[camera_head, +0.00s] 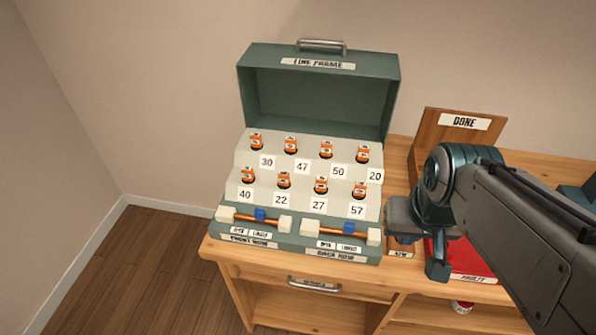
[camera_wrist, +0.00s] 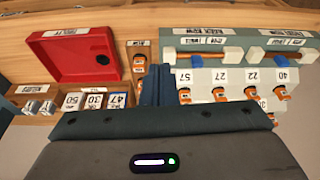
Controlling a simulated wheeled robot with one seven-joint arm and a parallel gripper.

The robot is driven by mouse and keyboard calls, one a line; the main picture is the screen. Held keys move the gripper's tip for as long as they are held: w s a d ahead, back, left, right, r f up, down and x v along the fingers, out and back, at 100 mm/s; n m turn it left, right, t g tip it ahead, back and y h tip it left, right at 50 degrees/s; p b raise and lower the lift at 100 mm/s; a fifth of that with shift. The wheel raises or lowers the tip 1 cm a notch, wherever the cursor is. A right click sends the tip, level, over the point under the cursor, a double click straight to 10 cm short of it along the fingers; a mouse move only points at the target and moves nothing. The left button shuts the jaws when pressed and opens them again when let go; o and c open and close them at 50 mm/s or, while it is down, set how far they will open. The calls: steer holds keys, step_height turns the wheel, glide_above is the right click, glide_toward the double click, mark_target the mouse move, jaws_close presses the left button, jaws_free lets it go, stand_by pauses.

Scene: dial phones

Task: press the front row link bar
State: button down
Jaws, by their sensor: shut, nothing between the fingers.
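The front row link bar (camera_head: 245,217) is an orange rod with a blue piece between two pale blocks, at the left front of the green line frame case (camera_head: 252,95). Its label (camera_head: 248,241) looks like "FRONT ROW". It also shows at the upper right of the wrist view (camera_wrist: 284,57). A similar back row bar (camera_head: 330,229) sits to its right. My gripper (camera_head: 438,270) is right of the case, over the desk and apart from both bars. In the wrist view my fingers (camera_wrist: 157,75) are together and empty.
Two rows of orange plugs with number cards stand on the case's pale steps (camera_head: 305,182). A red tray (camera_wrist: 82,55) and a wooden holder with number cards (camera_wrist: 70,112) are beside the case. A "DONE" board (camera_head: 460,122) stands behind. My arm covers part of the desk.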

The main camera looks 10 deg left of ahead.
steer(key=shift+s+a, duration=0.15)
steer(key=w+a+f+m+g+y+b, duration=0.1)
steer(key=w+a+f+m+y, duration=0.2)
steer(key=w+a+m, duration=0.3)
steer(key=w+a+f+m+g+y+b, duration=0.1)
steer(key=w+a+f+m+y, duration=0.3)
steer(key=m, duration=0.9)
steer(key=w+a+y, duration=0.2)
steer(key=w+a, duration=0.1)
steer(key=a, duration=0.1)
steer(key=shift+a+f, duration=0.15)
